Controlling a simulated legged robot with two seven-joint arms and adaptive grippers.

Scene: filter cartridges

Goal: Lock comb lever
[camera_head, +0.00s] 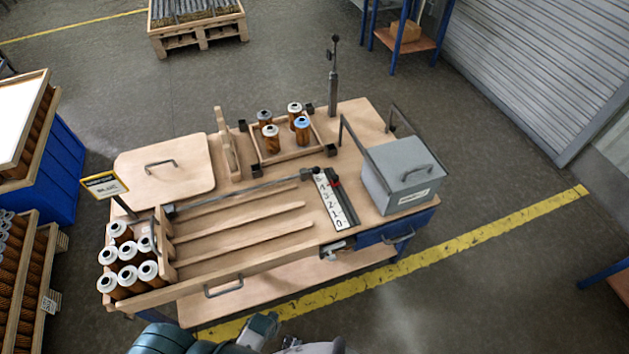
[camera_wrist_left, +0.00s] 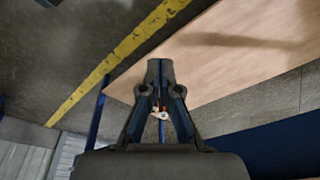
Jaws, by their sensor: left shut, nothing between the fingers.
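The workbench (camera_head: 245,255) has slanted wooden lanes, with a white numbered strip (camera_head: 333,205) at their right end. A dark bar with a small red part (camera_head: 335,184) lies along the strip. A long thin grey rod (camera_head: 245,189) crosses the upper side of the lanes and ends near dark knobs by the strip. I cannot tell for sure which of these is the comb lever. In the left wrist view my left gripper (camera_wrist_left: 159,68) is shut and empty, with a wooden surface and floor beyond it. Part of my arm shows at the bottom of the head view. My right gripper is not seen.
Several white-capped cartridges (camera_head: 128,274) stand at the bench's left end. A wooden tray (camera_head: 285,156) holds more cartridges. A grey lidded box (camera_head: 402,180) sits at the right, and a tall post (camera_head: 333,85) rises behind. A wooden lid (camera_head: 165,170) lies at the left.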

